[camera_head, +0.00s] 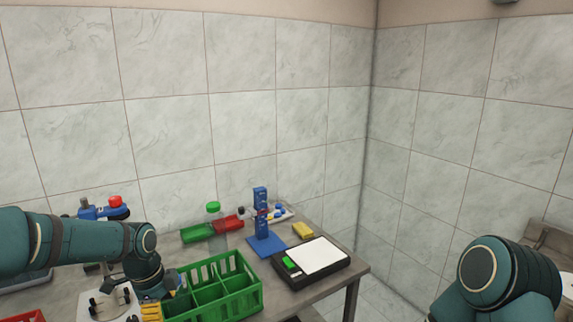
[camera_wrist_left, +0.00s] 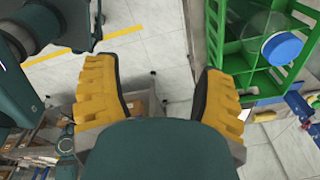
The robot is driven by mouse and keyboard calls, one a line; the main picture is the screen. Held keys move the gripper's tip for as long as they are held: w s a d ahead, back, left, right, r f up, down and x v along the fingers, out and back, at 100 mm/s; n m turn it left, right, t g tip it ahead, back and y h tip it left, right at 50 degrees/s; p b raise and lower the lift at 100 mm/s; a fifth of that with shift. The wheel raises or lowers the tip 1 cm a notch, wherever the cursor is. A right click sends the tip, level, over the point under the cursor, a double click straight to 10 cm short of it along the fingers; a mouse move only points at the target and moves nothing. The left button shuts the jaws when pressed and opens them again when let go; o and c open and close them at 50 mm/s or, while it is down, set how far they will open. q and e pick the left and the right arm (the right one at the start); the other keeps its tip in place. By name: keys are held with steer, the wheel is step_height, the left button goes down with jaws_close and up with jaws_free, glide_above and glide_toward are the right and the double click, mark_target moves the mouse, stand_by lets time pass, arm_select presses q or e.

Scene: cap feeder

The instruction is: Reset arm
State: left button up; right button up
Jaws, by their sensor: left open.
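My left arm comes in from the left in the head view and bends down at the front of the table. My left gripper (camera_head: 152,309) is at the left end of the green crate, with only a yellow finger part showing there. In the left wrist view my left gripper (camera_wrist_left: 160,95) has its two yellow fingers wide apart. Nothing is between them but the view down to the floor. The green crate (camera_wrist_left: 247,84) is to the right of the fingers in that view. My right arm shows at the lower right of the head view, but its gripper is out of view.
The divided green crate (camera_head: 262,300) stands at the table front. Behind are a blue stand (camera_head: 262,228), red and green trays, a green-capped bottle (camera_head: 213,210) and a yellow block (camera_head: 303,230). A black-and-white device (camera_head: 318,256) is at the right. A blue-capped clear container (camera_wrist_left: 283,48) overlaps the crate.

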arm_select(q)
steer(key=d+f+n+h, duration=0.1)
steer(key=d+f+n, duration=0.2)
steer(key=d+f, duration=0.45)
steer(key=s+d+f+n+h, duration=0.1)
steer(key=s+d+f+n, duration=0.4)
steer(key=s+f+n, duration=0.2)
steer(key=s+d+f+n+t, duration=0.1)
steer(key=s+d+f+n, duration=0.4)
steer(key=s+f+n, duration=0.3)
step_height(320, 180, down, 2)
steer(key=shift+s+f+n+t+h, duration=0.2)
steer(key=shift+s+n+t+h, duration=0.1)
steer(key=shift+s+h, duration=0.1)
